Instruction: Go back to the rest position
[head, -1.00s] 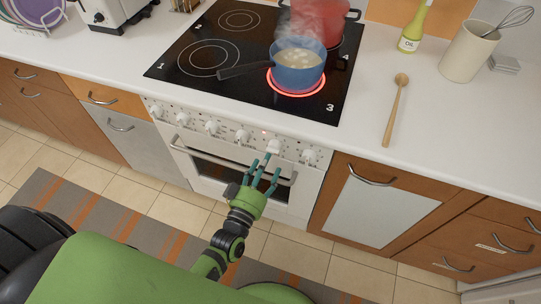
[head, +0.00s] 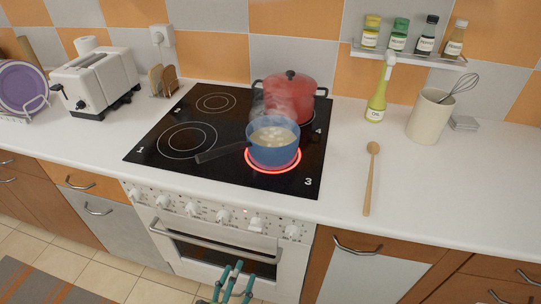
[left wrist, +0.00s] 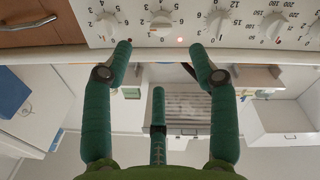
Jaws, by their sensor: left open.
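My left gripper (head: 232,283), with green fingers, is at the bottom edge of the head view, in front of the oven door and below the row of knobs (head: 222,216). In the left wrist view its fingers (left wrist: 160,60) are spread apart with nothing between them, and the stove's dial panel (left wrist: 230,22) shows beyond the tips. It is open and empty. My right gripper is in neither view. A blue pot (head: 273,144) with pale contents steams on the front right burner, whose ring (head: 288,167) glows red.
A lidded red pot (head: 292,90) stands behind the blue pot. A wooden spoon (head: 370,180), oil bottle (head: 377,100) and whisk holder (head: 428,115) are on the right counter. A toaster (head: 95,80) stands left. The oven handle (head: 213,246) juts out close to my left gripper.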

